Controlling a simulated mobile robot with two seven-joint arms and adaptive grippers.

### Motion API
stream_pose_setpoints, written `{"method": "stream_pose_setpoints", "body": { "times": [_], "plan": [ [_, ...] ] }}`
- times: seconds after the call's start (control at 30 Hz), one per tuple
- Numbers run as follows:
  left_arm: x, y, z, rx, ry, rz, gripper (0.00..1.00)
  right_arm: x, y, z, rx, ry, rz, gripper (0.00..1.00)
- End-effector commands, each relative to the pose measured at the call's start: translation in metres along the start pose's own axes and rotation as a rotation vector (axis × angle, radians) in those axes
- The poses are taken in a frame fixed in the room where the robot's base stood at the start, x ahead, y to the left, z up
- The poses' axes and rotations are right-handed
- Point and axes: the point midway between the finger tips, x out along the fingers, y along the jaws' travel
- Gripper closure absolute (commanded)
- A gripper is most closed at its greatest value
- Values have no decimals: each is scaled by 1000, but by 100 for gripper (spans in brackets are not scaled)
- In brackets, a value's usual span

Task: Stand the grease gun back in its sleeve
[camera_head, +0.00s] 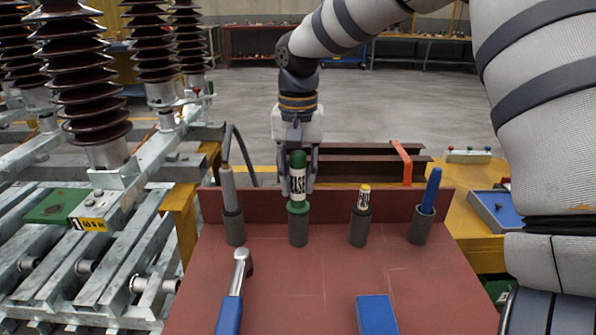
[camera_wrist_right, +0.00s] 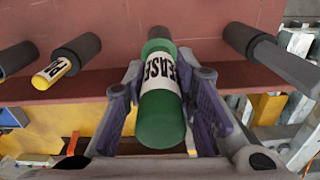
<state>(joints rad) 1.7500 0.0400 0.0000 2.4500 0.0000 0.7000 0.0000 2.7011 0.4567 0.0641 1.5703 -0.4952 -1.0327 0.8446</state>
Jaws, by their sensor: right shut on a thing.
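The grease gun (camera_head: 298,184) is a green cylinder with a white label reading "EASE". It stands upright, its lower green collar (camera_head: 298,207) right at the mouth of a dark grey sleeve (camera_head: 298,230). How far its lower end is inside cannot be told. My right gripper (camera_head: 298,175) is shut on the grease gun from behind. In the right wrist view the grease gun (camera_wrist_right: 163,115) lies between both fingers, in line with the sleeve (camera_wrist_right: 158,34), whose mouth it hides. My left gripper is not in view.
Other sleeves hold a grey tool (camera_head: 228,188), a yellow-capped tube (camera_head: 364,196) and a blue-handled tool (camera_head: 431,190). A ratchet (camera_head: 239,273) and a blue block (camera_head: 376,315) lie on the red-brown board (camera_head: 290,285). Ribbed insulators (camera_head: 85,80) stand left.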

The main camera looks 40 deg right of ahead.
Motion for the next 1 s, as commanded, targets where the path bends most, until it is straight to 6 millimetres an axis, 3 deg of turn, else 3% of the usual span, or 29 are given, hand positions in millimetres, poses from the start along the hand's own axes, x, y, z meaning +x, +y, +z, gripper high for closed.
{"method": "stream_pose_setpoints", "body": {
  "times": [0.43, 0.47, 0.57, 0.87, 1.0],
  "plan": [
    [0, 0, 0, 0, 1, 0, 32, 3, 0, 0, 0, 1, -1, 100],
    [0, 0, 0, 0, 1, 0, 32, 3, 0, 0, 0, 1, -1, 73],
    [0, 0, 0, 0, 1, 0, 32, 3, 0, 0, 0, 1, -1, 52],
    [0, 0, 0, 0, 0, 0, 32, 3, 0, 0, 0, 0, 0, 52],
    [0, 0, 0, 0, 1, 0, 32, -19, 0, -1, 2, 5, -2, 52]
  ]
}}
